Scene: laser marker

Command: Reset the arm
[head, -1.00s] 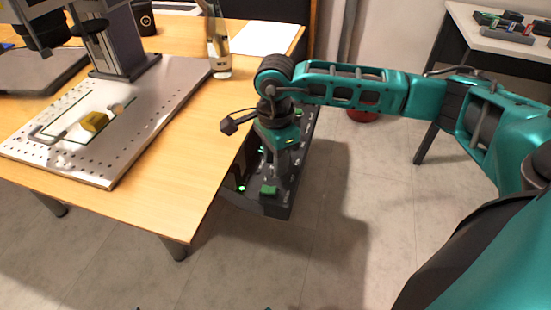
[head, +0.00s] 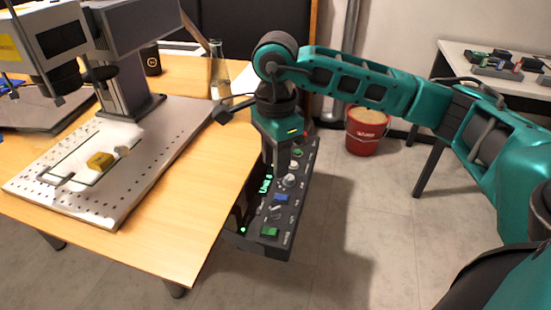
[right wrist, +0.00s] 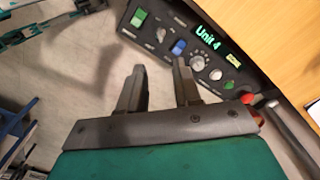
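My right arm reaches in from the right in the head view. Its gripper (head: 275,160) points down over the black control panel (head: 283,215) at the table's side. In the right wrist view the two fingers (right wrist: 158,68) are apart with nothing between them. The panel also shows there (right wrist: 222,72), with a "Unit 4" display, a green switch (right wrist: 139,18), a blue switch (right wrist: 179,47), a round knob (right wrist: 198,62) and a red button (right wrist: 247,98). The fingers appear clear of the controls. My left gripper is not in view.
The laser marker (head: 125,60) stands on a perforated metal plate (head: 150,165) on the wooden table (head: 185,215). A yellow block (head: 100,160) lies on the plate. A glass flask (head: 219,78) stands near the back edge. A red bucket (head: 366,130) is on the floor, which is open to the right.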

